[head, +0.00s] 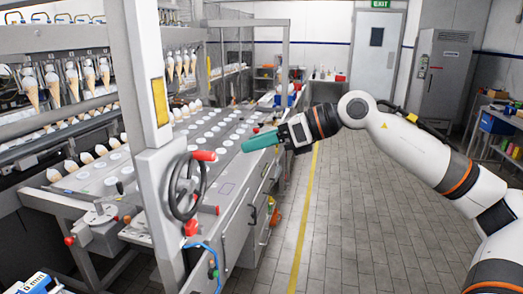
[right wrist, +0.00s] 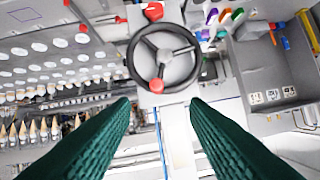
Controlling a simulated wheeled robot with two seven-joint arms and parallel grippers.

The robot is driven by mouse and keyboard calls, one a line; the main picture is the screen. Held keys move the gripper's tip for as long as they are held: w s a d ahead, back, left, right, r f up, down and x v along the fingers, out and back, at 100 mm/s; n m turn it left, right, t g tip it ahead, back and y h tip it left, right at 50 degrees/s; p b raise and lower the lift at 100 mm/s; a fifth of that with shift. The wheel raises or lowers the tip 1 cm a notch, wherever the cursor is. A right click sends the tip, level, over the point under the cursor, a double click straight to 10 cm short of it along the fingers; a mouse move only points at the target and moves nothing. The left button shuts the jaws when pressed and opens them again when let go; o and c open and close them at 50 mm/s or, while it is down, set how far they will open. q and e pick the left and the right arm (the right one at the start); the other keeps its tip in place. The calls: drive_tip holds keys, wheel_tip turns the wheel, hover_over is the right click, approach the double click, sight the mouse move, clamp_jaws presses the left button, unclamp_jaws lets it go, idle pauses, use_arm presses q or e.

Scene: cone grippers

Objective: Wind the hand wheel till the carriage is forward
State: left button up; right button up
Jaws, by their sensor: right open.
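The dark hand wheel (head: 184,188) stands on the side of the white machine post in the head view, with a red handle knob (head: 204,155) at its upper right. In the right wrist view the wheel (right wrist: 164,56) lies ahead of the fingers, with red knobs above and below its hub. My right gripper (head: 246,145) has green fingers and is open and empty. It is to the right of the wheel and higher in the picture, apart from it. In the right wrist view the open fingertips (right wrist: 161,101) lie below the wheel. I cannot tell which machine part is the carriage. My left gripper is not in view.
A row of cone grippers holding filled cones (head: 103,72) hangs over the machine bed (head: 130,168), which has rows of white round discs. A grey cabinet (head: 440,75) and a door (head: 376,55) stand at the back. The tiled floor (head: 350,220) right of the machine is clear.

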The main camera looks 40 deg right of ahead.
drive_tip(key=shift+s+d+r, duration=0.15)
drive_tip(key=shift+s, duration=0.05)
